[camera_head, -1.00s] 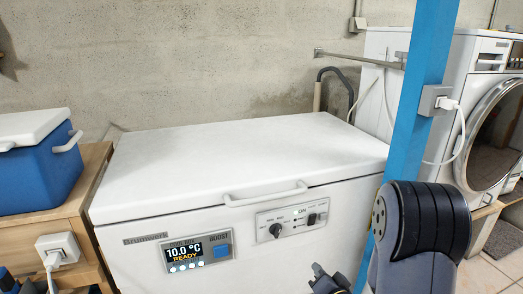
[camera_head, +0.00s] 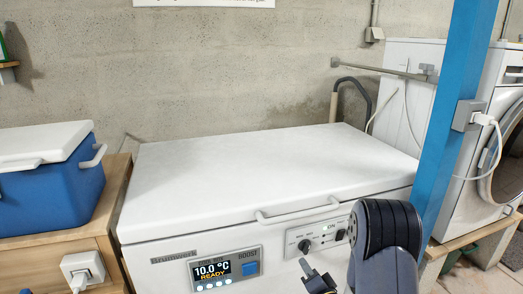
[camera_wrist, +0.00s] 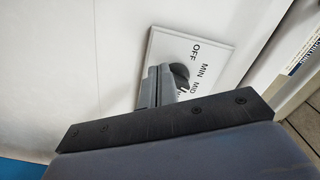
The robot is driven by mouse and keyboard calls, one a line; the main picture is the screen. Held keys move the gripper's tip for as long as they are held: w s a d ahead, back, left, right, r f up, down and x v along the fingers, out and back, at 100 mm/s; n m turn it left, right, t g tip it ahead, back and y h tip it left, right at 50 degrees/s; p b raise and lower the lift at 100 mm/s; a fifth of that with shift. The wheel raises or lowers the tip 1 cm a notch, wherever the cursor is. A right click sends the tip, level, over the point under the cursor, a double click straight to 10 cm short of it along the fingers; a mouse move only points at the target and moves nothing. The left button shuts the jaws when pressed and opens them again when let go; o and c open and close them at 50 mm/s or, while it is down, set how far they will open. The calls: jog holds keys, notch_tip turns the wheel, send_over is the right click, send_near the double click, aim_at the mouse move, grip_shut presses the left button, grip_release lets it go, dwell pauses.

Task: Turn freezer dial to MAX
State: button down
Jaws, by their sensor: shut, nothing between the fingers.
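The white chest freezer (camera_head: 270,170) has a control panel (camera_head: 327,229) on its front with a dark round dial (camera_head: 304,245) on it. In the wrist view the dial (camera_wrist: 180,74) is partly hidden behind my fingers, beside the labels OFF, MIN and MID; where it points is unclear. My gripper (camera_head: 308,268) is just below the dial in the head view. Its fingers (camera_wrist: 157,84) are shut together with nothing held, close to the dial; I cannot tell whether they touch it. A MAX label is not readable.
A display (camera_head: 225,269) reads 10.0 °C READY, beside a blue button (camera_head: 250,268). A lid handle (camera_head: 298,214) juts out above the panel. A blue post (camera_head: 450,120) stands right of the freezer. A blue cooler (camera_head: 50,185) sits on a wooden cabinet at left.

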jog(key=shift+w+a, duration=0.2)
jog(key=shift+w, duration=0.45)
jog(key=shift+w+d+r, duration=0.1)
jog(key=shift+d+r, duration=0.05)
jog(key=shift+r, duration=0.05)
dwell(0.4)
